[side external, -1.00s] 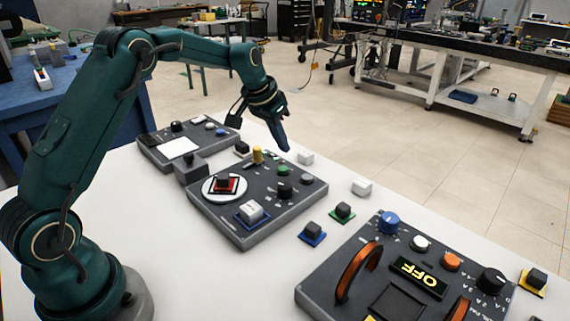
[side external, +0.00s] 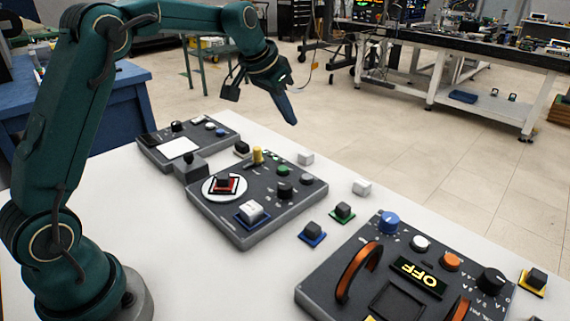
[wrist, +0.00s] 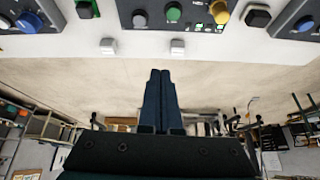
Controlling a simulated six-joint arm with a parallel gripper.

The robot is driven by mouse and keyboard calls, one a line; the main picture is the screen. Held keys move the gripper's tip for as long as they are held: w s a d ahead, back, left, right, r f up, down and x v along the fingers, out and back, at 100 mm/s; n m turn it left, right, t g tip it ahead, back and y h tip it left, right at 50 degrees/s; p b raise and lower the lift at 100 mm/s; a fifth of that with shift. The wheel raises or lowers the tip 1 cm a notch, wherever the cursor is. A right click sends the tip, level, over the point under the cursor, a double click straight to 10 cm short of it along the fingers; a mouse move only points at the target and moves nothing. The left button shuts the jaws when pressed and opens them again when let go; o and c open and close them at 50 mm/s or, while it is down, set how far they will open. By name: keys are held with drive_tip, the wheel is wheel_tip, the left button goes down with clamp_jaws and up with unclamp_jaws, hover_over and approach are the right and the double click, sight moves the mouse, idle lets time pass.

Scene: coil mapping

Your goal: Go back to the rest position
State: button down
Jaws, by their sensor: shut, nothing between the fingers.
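My gripper (side external: 291,121) is in the air above the back edge of the white table, higher than the middle panel and clear of it. Its fingers point down and to the right in the side view. In the wrist view my gripper (wrist: 160,72) shows its two dark fingers pressed together with nothing between them. The middle dark panel (side external: 232,228) carries a yellow knob (side external: 257,156), a green button (side external: 283,170), black knobs and a red square with a black block (side external: 224,183) on a white disc.
A back panel (side external: 160,149) holds a white square. The air around my gripper is free.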

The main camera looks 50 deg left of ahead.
drive_tip(key=s+d+r+t, duration=0.1)
drive_tip(key=s+d+r, duration=0.3)
drive_tip(key=s, duration=0.3)
drive_tip(key=s+d+r, duration=0.3)
drive_tip(key=s+r, duration=0.1)
drive_tip(key=s, duration=0.4)
drive_tip(key=s+d+f+g, duration=0.1)
drive_tip(key=s+f, duration=0.8)
drive_tip(key=s, duration=0.4)
drive_tip(key=shift+d, duration=0.15)
